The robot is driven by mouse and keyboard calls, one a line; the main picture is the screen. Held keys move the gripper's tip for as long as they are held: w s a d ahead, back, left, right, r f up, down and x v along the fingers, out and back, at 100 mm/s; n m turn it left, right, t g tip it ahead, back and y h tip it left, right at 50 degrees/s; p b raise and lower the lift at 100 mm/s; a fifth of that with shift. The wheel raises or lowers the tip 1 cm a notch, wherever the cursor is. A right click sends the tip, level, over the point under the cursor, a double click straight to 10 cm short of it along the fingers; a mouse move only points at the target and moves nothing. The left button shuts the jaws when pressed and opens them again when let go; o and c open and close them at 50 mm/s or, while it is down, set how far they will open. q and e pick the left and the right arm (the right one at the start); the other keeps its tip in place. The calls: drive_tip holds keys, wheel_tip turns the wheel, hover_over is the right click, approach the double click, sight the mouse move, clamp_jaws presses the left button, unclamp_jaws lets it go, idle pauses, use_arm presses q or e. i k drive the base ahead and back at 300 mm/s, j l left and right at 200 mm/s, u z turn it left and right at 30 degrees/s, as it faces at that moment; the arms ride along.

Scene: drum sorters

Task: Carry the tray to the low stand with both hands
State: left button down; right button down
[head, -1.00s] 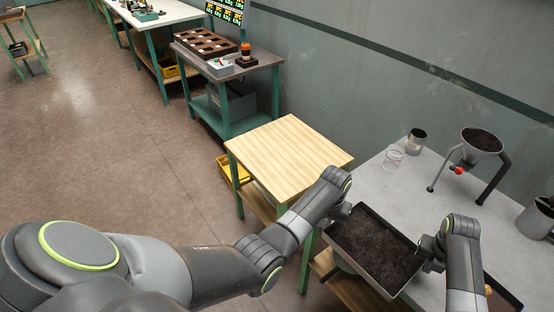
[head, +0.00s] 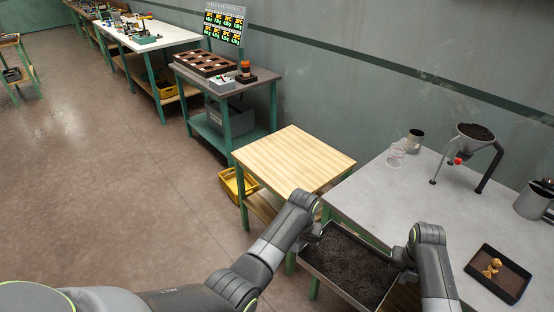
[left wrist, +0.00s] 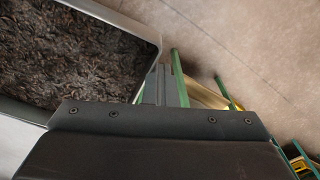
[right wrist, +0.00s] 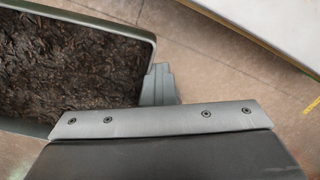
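The tray (head: 331,284) is a grey, shallow rectangular pan filled with dark soil. It is held in front of the grey table's near edge and looks roughly level. My left gripper (head: 312,236) is at its left end and my right gripper (head: 401,262) at its right end, both apparently clamped on the rim. The tray also shows in the left wrist view (left wrist: 128,27) and the right wrist view (right wrist: 110,24), where the finger contact is mostly hidden. A low stand with a light wooden top (head: 295,158) is beyond the tray, to the left; its top is bare.
Floor at left is clear.

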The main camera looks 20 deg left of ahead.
sight(293, 157)
drive_tip(key=u, duration=1)
drive_tip(key=i+u, duration=0.35)
drive_tip(key=i, duration=0.65)
drive_tip(key=i+u, duration=0.1)
drive_tip(key=i, duration=0.85)
drive_tip(key=i+z, duration=0.15)
drive_tip(key=z, duration=0.2)
drive_tip(key=i+z, duration=0.1)
drive_tip(key=z, duration=0.25)
drive_tip(key=i+z, duration=0.15)
drive_tip(key=z, duration=0.2)
drive_tip(key=i+z, duration=0.15)
drive_tip(key=z, duration=0.15)
drive_tip(key=i+z, duration=0.15)
drive_tip(key=z, duration=0.15)
